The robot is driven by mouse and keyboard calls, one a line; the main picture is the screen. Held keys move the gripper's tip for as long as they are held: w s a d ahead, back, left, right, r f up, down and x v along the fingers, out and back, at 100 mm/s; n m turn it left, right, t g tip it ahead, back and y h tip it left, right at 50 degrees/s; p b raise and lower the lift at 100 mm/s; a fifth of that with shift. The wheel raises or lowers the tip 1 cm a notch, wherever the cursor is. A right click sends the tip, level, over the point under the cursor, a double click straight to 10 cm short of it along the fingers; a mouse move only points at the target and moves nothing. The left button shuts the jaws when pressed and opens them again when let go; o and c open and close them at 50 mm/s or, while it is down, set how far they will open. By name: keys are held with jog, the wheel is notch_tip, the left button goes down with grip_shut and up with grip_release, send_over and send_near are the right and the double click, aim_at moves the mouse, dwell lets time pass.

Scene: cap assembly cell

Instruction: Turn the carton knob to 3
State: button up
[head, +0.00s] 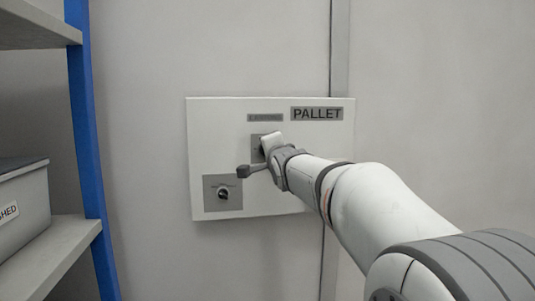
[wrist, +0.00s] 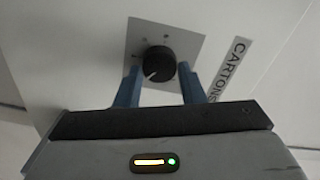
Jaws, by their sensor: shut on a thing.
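The carton knob (wrist: 158,60) is round and black, on a square grey plate (wrist: 190,45) beside a tilted CARTONS label (wrist: 228,70) in the wrist view. Its white pointer mark faces the lower left of that picture. The marks around the dial are too small to read. My gripper (wrist: 160,70) is shut on the knob, one blue finger on each side. In the head view my gripper (head: 270,143) is at the upper plate (head: 256,142) of the white panel and hides the knob there.
The white panel (head: 200,130) carries a PALLET sign (head: 317,114) and a second knob (head: 223,193) on a lower left plate. A shelf with a blue post (head: 88,130) and a grey bin (head: 25,205) stands at the left. The wall around the panel is bare.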

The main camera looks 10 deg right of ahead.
jog(key=shift+f+m, duration=0.35)
jog(key=shift+m, duration=0.15)
jog(key=o, duration=0.8)
jog(key=shift+w+a+r, duration=0.1)
jog(key=shift+a, duration=0.05)
jog(key=shift+o, duration=0.9)
jog(key=shift+r, duration=0.15)
jog(key=s+p, duration=0.1)
jog(key=s, duration=0.7)
